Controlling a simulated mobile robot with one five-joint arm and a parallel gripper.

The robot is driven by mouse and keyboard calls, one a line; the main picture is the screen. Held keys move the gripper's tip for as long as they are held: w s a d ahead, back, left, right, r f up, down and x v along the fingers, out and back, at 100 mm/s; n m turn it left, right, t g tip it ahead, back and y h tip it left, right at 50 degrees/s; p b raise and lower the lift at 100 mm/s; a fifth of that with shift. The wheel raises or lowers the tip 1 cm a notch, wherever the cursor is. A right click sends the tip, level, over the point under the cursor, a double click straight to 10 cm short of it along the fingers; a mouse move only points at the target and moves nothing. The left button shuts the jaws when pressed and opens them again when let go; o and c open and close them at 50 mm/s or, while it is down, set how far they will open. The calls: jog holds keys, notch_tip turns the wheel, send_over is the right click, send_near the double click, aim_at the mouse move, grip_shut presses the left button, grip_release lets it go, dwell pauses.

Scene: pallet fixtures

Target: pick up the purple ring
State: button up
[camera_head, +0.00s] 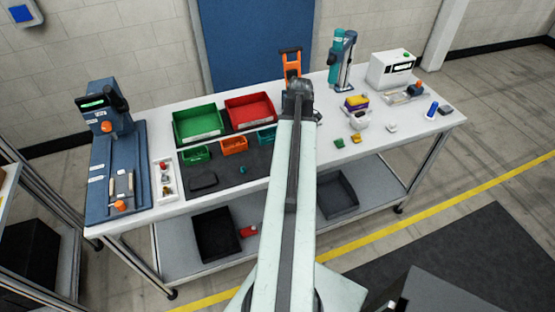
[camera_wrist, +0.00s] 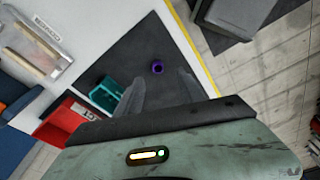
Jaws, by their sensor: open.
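The purple ring (camera_wrist: 157,67) is small and lies on the dark mat (camera_wrist: 125,50) in the wrist view, with its dark centre showing. My gripper (camera_wrist: 162,77) is open, with its two grey fingers spread apart at either side below the ring in the picture. The ring shows in the gap just beyond the fingertips, and nothing is between the fingers. How far above the mat the fingers are is hard to tell. In the head view I cannot make out the ring, and my arm covers part of the mat (camera_head: 225,178).
A teal bin (camera_wrist: 107,95) and a red bin (camera_wrist: 62,122) stand left of my fingers in the wrist view. In the head view, a green bin (camera_head: 198,124), an orange stand (camera_head: 291,60) and a blue press (camera_head: 105,150) stand on the white table (camera_head: 395,150).

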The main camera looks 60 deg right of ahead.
jog(key=shift+w+f+b, duration=0.15)
jog(key=shift+f+b, duration=0.1)
jog(key=shift+f, duration=0.25)
jog(key=shift+w+f+b, duration=0.15)
jog(key=shift+f+b, duration=0.05)
jog(key=shift+f, duration=0.3)
jog(key=shift+w+a, duration=0.1)
jog(key=shift+w, duration=0.05)
jog(key=f+b, duration=0.5)
jog(key=shift+w+f, duration=0.1)
jog(key=shift+w, duration=0.2)
jog(key=shift+r, duration=0.2)
grip_shut()
